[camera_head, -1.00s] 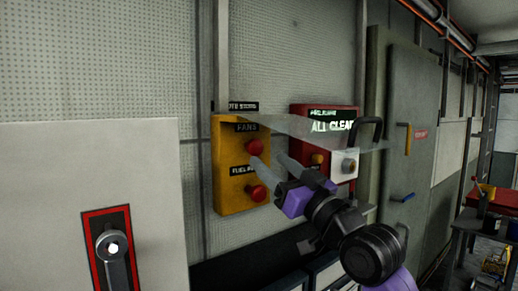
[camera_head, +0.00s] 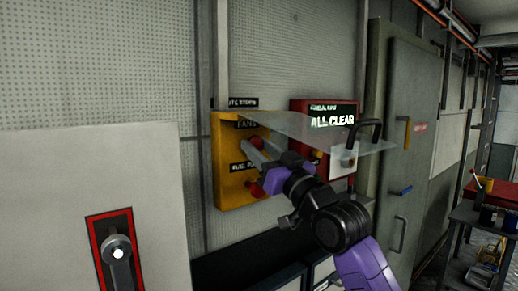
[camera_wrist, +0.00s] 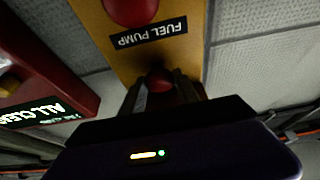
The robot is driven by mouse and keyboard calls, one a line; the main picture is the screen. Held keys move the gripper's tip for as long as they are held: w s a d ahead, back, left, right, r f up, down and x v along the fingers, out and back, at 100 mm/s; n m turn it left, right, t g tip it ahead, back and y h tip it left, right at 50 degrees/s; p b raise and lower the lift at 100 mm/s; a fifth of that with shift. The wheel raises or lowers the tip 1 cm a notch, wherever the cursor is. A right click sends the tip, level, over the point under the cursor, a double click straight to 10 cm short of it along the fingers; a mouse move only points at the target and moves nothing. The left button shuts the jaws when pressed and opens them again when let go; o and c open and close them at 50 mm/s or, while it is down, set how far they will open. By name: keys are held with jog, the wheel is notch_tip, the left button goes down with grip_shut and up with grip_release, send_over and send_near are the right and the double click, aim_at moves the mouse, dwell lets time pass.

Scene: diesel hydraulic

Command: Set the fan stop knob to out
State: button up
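The yellow stop box (camera_head: 228,180) hangs on the wall with a FANS label above and a FUEL PUMP label below. The red fan knob (camera_wrist: 160,80) shows in the wrist view between the two fingers of my gripper (camera_wrist: 158,92); how deep it sits is unclear. In the head view my gripper (camera_head: 252,150) reaches the box at the FANS level and its fingers hide most of that knob. The fingers look apart, one on each side of the knob; contact cannot be told. The fuel pump knob (camera_head: 257,188) is below, partly behind my gripper.
A clear cover (camera_head: 300,128) stands raised out from the box, above my gripper. A red ALL CLEAR panel (camera_head: 297,112) is to the right. A grey door (camera_head: 405,120) stands further right. A pale cabinet (camera_head: 90,170) with a rotary handle (camera_head: 117,250) is at left.

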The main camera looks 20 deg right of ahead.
grip_shut()
jog(key=shift+s+d+f+b, duration=0.1)
jog(key=shift+s+f+b, duration=0.05)
jog(key=shift+s+b, duration=0.25)
jog(key=shift+s+d, duration=0.15)
jog(key=shift+s, duration=0.25)
jog(key=o, duration=1.2)
grip_release()
jog(key=shift+c, duration=0.2)
